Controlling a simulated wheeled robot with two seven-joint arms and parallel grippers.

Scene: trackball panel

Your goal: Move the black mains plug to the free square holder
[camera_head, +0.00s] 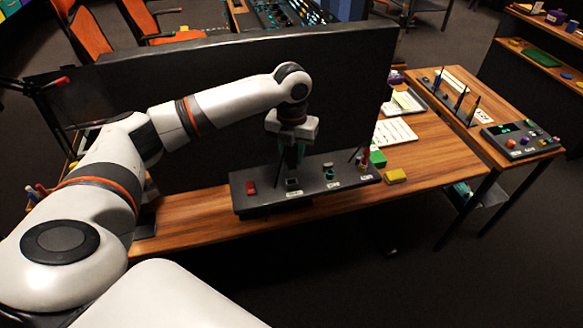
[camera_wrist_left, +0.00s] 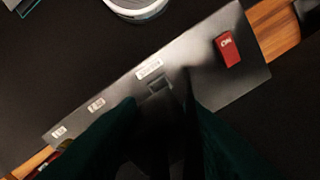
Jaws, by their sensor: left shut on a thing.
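My left gripper (camera_head: 290,163) points down over the left part of the dark panel (camera_head: 270,200), just above a square holder (camera_head: 292,183). Its teal fingers are shut on a dark thing, most likely the black mains plug, which barely stands out from the shadow. In the left wrist view the dark green fingers (camera_wrist_left: 162,105) reach up from the lower edge, and the square holder (camera_wrist_left: 158,85) shows just beyond the tips, beside a white label. I cannot tell whether the plug touches the holder. My right gripper is not in view.
A red block (camera_head: 251,187) sits at the panel's left end. To the right are a round teal-ringed trackball (camera_head: 329,173) and thin upright pins (camera_head: 356,155). A tall black screen (camera_head: 220,115) stands behind. A green block (camera_head: 377,158) and a yellow block (camera_head: 396,176) lie right of the panel.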

